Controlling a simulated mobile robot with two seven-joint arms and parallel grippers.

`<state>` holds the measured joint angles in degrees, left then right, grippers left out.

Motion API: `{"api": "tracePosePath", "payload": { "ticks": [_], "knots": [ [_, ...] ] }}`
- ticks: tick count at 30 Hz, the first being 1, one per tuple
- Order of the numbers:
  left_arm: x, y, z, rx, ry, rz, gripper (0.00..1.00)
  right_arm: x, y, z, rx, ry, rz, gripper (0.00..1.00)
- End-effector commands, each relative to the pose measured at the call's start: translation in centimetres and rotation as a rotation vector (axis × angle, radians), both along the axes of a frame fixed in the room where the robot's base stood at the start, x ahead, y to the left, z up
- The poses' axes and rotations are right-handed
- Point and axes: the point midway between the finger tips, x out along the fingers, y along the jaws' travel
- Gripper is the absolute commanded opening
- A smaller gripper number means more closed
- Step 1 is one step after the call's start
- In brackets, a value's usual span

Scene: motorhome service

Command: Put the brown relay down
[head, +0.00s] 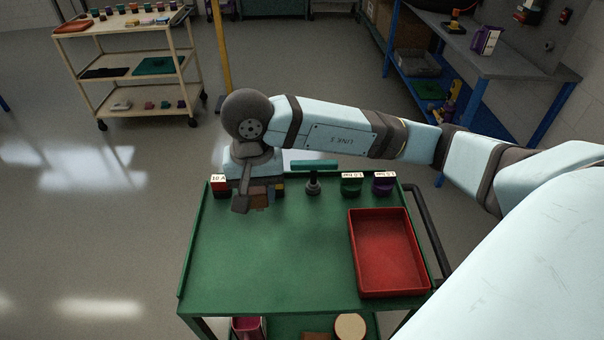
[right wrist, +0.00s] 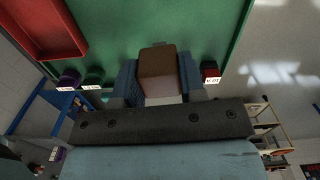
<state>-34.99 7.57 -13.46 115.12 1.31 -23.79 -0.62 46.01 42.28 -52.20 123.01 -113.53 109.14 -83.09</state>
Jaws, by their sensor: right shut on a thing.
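My right gripper (head: 250,193) is over the back left part of the green cart top (head: 270,258), with its fingers pointing down. It is shut on the brown relay (head: 260,200), which is partly hidden behind the gripper in the head view. In the right wrist view the brown relay (right wrist: 158,72) sits between the two blue-grey fingers of my right gripper (right wrist: 159,80), with the green top behind it. I cannot tell whether the relay touches the cart top. My left gripper is not in view.
A T-handled tool (head: 313,180), a green labelled item (head: 352,185) and a purple one (head: 383,184) line the back edge. A red tray (head: 388,250) lies at right. The front left top is clear.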

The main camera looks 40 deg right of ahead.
Motion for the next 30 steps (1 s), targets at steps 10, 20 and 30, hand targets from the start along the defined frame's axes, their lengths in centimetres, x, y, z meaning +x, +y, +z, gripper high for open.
{"api": "tracePosePath", "payload": {
  "ticks": [10, 20, 30],
  "knots": [
    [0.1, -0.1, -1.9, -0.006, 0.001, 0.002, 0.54, -1.2, -0.3, -0.7, -0.022, -0.003, -0.111, 0.00],
    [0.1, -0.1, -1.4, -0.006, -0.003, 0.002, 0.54, -1.3, -0.2, -9.4, -0.021, -0.004, -0.108, 0.00],
    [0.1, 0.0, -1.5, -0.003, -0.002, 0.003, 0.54, -1.1, -0.3, -13.5, -0.020, -0.009, -0.108, 0.00]
  ]
}}
